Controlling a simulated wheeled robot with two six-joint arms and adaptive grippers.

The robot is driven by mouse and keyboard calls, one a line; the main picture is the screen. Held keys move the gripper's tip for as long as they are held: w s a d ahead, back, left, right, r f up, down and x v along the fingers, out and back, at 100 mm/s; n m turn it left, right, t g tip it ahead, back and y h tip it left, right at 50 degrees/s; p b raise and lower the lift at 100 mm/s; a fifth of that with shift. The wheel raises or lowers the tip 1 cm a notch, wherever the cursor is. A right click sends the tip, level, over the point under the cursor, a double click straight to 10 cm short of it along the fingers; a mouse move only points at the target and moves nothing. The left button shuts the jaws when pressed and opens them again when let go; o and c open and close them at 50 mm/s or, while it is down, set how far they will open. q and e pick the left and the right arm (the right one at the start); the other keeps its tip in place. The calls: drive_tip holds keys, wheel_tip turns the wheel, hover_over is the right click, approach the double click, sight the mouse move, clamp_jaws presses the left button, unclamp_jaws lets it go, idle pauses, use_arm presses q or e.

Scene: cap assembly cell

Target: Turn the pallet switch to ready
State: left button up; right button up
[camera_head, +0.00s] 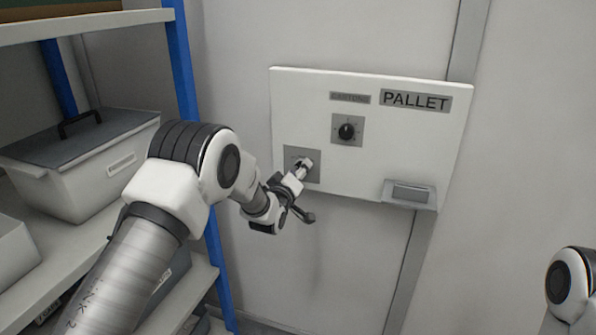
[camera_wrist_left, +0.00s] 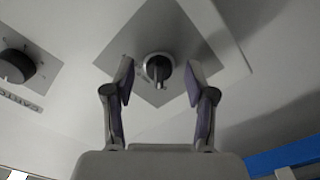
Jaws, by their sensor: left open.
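A white panel (camera_head: 374,165) on the wall carries a large PALLET label (camera_head: 415,100). At its lower left is a grey plate (camera_head: 316,175) with a small switch, mostly hidden by my left gripper (camera_head: 301,172) in the head view. In the left wrist view the switch (camera_wrist_left: 158,69) is a round knob with a protruding handle on the grey plate (camera_wrist_left: 180,30). My left gripper (camera_wrist_left: 160,82) is open, one finger on each side of the switch, with visible gaps. Which position the switch points to cannot be read. My right gripper is out of view.
A black rotary knob (camera_head: 347,131) under a small label sits above and right of the switch; it also shows in the left wrist view (camera_wrist_left: 17,70). A grey box (camera_head: 409,194) juts from the panel's lower right. A shelf with a lidded bin (camera_head: 75,175) stands left.

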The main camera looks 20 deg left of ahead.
use_arm(q)
drive_tip(key=c, duration=0.3)
clamp_jaws()
drive_tip(key=shift+a+m+b, duration=0.15)
drive_tip(key=shift+m+b, duration=4.7)
drive_tip(key=shift+m, duration=4.15)
